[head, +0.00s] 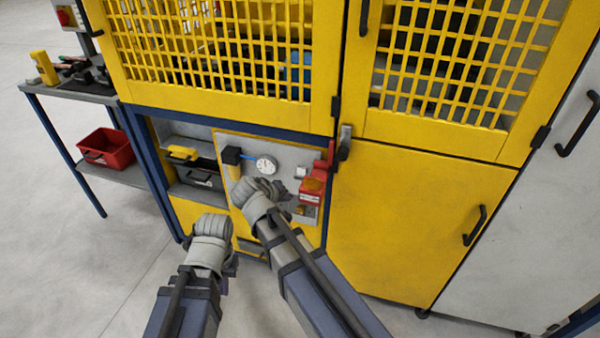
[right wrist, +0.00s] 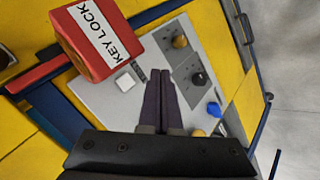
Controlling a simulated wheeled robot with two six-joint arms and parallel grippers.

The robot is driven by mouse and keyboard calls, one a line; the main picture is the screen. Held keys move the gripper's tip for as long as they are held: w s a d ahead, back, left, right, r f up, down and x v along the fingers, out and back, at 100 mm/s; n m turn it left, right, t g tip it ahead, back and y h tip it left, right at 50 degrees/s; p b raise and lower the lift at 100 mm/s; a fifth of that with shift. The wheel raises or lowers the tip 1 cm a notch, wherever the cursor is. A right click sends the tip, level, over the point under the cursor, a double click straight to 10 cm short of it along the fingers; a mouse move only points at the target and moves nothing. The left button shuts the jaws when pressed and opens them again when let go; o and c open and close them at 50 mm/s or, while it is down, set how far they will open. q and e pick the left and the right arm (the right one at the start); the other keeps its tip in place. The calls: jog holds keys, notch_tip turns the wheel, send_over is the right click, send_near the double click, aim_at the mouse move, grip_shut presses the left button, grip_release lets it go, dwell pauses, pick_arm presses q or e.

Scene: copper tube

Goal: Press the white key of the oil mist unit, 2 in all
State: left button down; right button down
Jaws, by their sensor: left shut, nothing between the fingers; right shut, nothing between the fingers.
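The oil mist unit's grey panel (head: 285,150) is set in the yellow machine front. My left gripper (head: 213,225) is shut, lower and further left.
The red key lock box (right wrist: 98,38) stands out beside the key. A round white gauge (head: 266,164) and a black-and-yellow fitting (head: 234,160) sit left on the panel. A black knob (right wrist: 200,79) lies right of my right fingertips.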

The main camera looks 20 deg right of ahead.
aim_at(301, 175)
jog(key=shift+w+d, duration=0.8)
jog(key=shift+w, duration=0.4)
jog(key=shift+w+d, duration=0.85)
jog(key=shift+w, duration=0.4)
jog(key=shift+w+d, duration=0.8)
jog(key=shift+w, duration=0.4)
jog(key=shift+w+d, duration=0.1)
jog(key=shift+w+d, duration=0.15)
jog(key=shift+w, duration=0.1)
jog(key=shift+w+d, duration=0.2)
jog(key=shift+w, duration=0.1)
jog(key=shift+s, duration=0.1)
dwell(0.4)
jog(key=shift+s+a, duration=0.45)
jog(key=shift+s, duration=0.1)
jog(key=s+a, duration=0.2)
jog(key=s, duration=0.2)
jog(key=shift+s+a, duration=0.1)
jog(key=shift+a, duration=0.3)
